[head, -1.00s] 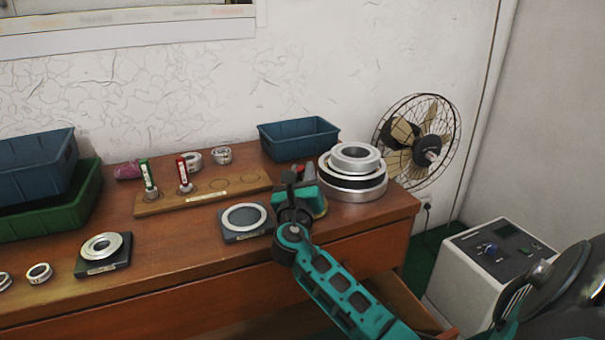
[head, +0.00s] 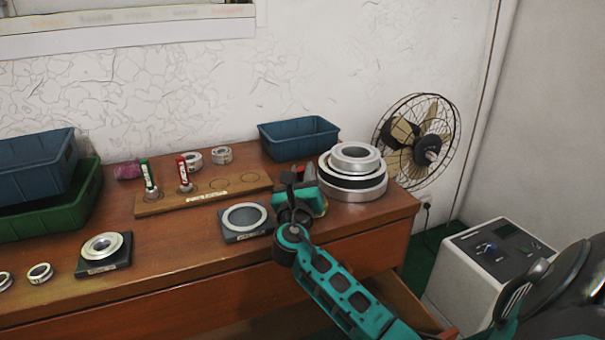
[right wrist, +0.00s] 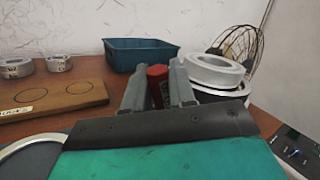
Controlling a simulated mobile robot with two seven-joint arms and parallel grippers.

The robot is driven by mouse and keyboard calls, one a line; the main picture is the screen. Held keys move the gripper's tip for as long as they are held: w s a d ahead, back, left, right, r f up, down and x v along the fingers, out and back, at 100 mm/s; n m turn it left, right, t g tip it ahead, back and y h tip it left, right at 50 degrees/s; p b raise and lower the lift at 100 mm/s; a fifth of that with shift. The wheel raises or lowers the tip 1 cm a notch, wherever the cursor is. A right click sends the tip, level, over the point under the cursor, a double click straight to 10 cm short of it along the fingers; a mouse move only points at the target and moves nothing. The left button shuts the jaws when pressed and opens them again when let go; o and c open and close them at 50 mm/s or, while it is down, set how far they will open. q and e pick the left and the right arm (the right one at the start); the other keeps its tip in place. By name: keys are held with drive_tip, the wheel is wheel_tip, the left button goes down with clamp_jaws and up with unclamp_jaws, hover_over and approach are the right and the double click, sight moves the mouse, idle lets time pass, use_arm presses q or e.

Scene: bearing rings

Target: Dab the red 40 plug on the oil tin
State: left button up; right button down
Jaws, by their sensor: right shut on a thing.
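My right gripper (head: 291,185) is at the right part of the desk, in front of the blue bin. In the right wrist view its two grey fingers (right wrist: 159,88) are shut on a red plug (right wrist: 157,83). Only the plug's red top shows between the fingers; its lower end is hidden. Left of the gripper lies a dark square block with a pale ring round a grey disc (head: 245,217), perhaps the oil tin; I cannot read its label. The gripper is beside it, not over it. My left gripper is not in view.
A wooden rack (head: 205,194) holds a green-handled plug (head: 148,177) and another red-handled plug (head: 184,171), with empty places at right. Stacked large rings (head: 352,172) stand close right of the gripper. A blue bin (head: 299,138) is behind. A ring sits on another block (head: 103,252).

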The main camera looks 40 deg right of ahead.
wheel_tip(320, 180, up, 2)
drive_tip(key=shift+r+p, duration=0.15)
drive_tip(key=shift+p, duration=0.6)
drive_tip(key=shift+r+p, duration=0.7)
drive_tip(key=shift+p, duration=0.1)
wheel_tip(320, 180, up, 2)
drive_tip(key=shift+p, duration=1.1)
drive_tip(key=shift+r+p, duration=0.55)
drive_tip(key=shift+p, duration=0.1)
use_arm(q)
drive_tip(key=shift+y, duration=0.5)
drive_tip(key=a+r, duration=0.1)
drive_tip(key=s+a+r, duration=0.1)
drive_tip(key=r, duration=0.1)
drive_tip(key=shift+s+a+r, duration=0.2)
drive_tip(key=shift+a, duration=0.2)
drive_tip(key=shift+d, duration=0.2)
